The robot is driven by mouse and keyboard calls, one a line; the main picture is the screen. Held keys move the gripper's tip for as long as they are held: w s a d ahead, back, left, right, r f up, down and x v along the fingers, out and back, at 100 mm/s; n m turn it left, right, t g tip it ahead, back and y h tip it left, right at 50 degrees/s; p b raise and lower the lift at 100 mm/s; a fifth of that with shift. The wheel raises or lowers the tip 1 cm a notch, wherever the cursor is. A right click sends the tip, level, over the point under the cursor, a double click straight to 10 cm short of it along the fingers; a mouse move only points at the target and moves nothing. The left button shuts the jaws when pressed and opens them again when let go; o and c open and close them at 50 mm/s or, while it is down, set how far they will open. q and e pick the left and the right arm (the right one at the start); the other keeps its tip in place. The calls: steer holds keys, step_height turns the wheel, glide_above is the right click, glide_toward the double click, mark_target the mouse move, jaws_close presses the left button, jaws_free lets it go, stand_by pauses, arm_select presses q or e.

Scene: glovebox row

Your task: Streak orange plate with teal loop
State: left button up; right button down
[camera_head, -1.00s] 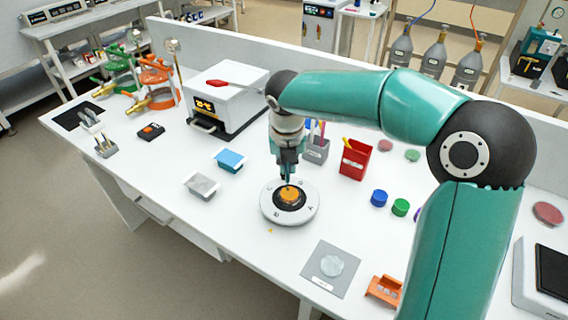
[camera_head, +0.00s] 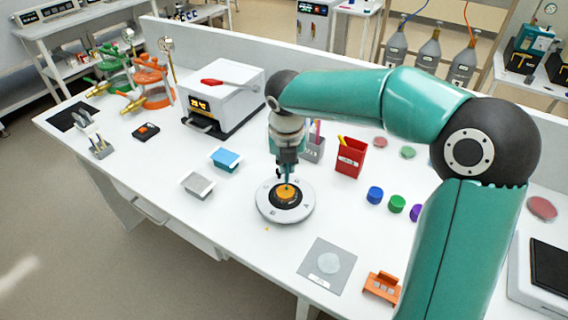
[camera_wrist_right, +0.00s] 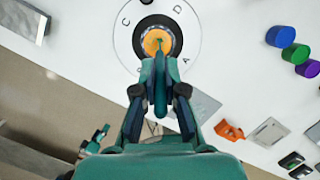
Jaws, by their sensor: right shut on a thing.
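The orange plate (camera_head: 287,194) lies open in the dark centre of a round white turntable (camera_head: 264,207) marked with letters. It also shows in the right wrist view (camera_wrist_right: 151,44). My right gripper (camera_head: 287,172) is directly above the plate, pointing down. In the right wrist view my right gripper (camera_wrist_right: 160,97) is shut on the teal loop (camera_wrist_right: 160,70), whose thin end reaches over the orange surface. I cannot tell whether the tip touches it. My left gripper is not in view.
A red bin (camera_head: 350,158) and a grey holder (camera_head: 314,151) with sticks stand behind the turntable. Blue (camera_head: 375,195), green (camera_head: 397,204) and purple lids lie right. A white incubator (camera_head: 225,85) stands back left. The bench left of the turntable is partly clear.

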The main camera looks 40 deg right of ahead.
steer(key=shift+s+d, duration=0.35)
steer(key=shift+s, duration=0.4)
stand_by(0.8)
steer(key=shift+r, duration=0.1)
step_height(320, 180, up, 6)
steer(key=p, duration=0.5)
stand_by(0.4)
stand_by(0.3)
step_height(320, 180, down, 6)
steer(key=w+a+b, duration=0.2)
steer(key=b, duration=0.3)
steer(key=shift+w+a+r, duration=0.2)
steer(key=shift+w+a, duration=0.05)
steer(key=shift+a, duration=0.1)
